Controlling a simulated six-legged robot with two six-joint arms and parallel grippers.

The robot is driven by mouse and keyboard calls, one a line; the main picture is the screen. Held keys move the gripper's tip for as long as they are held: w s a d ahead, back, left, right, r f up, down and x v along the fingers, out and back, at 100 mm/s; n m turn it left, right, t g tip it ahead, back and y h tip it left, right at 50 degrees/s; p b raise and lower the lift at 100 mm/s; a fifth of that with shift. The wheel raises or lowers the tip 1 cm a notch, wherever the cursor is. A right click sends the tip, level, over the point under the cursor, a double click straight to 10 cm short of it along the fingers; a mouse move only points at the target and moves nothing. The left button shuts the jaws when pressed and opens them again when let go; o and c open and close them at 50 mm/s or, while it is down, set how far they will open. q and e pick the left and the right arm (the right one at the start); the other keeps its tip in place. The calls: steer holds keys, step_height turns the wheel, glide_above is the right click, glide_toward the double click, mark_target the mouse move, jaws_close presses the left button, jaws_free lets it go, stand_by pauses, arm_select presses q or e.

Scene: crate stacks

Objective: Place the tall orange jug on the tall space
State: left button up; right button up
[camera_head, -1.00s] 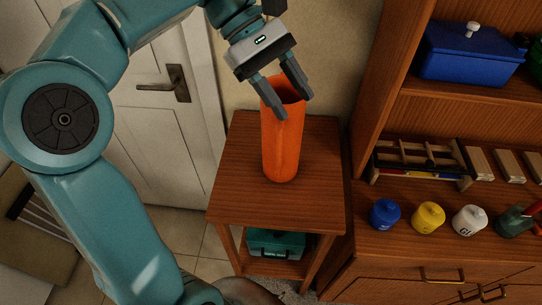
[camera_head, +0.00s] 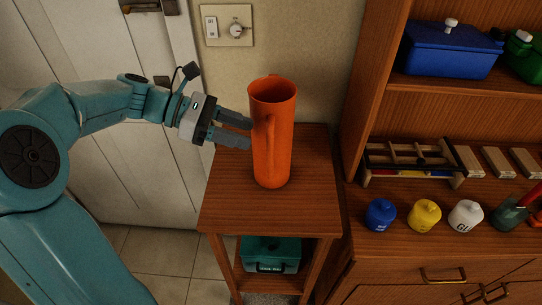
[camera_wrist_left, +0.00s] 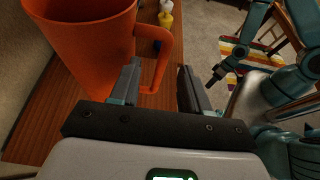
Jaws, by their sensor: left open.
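The tall orange jug (camera_head: 270,150) stands upright on a small wooden side table (camera_head: 310,207). Its handle faces my left gripper (camera_head: 250,133), which is open beside the jug's left side, pointing right. In the left wrist view the jug (camera_wrist_left: 88,45) fills the upper left, and its handle shows just beyond and between the open fingers (camera_wrist_left: 160,90). I cannot tell whether they touch it. My right gripper (camera_wrist_left: 220,74) shows small in the left wrist view; its jaws are unclear. A wooden shelf unit (camera_head: 365,110) stands to the right; which part is the tall space is unclear.
The shelf holds a blue box (camera_head: 450,52), a green container (camera_head: 525,55), a wooden rack (camera_head: 415,160) and wooden blocks (camera_head: 497,162). Blue (camera_head: 380,214), yellow (camera_head: 424,214) and white (camera_head: 466,215) jars line its front. A teal case (camera_head: 270,254) sits under the table.

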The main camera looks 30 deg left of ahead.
mark_target(272, 144)
arm_select(q)
steer(key=x, duration=0.9)
steer(key=shift+s+p, duration=0.3)
steer(key=shift+p, duration=0.1)
steer(key=shift+f, duration=0.15)
steer(key=shift+w, duration=0.1)
jaws_close()
stand_by(0.6)
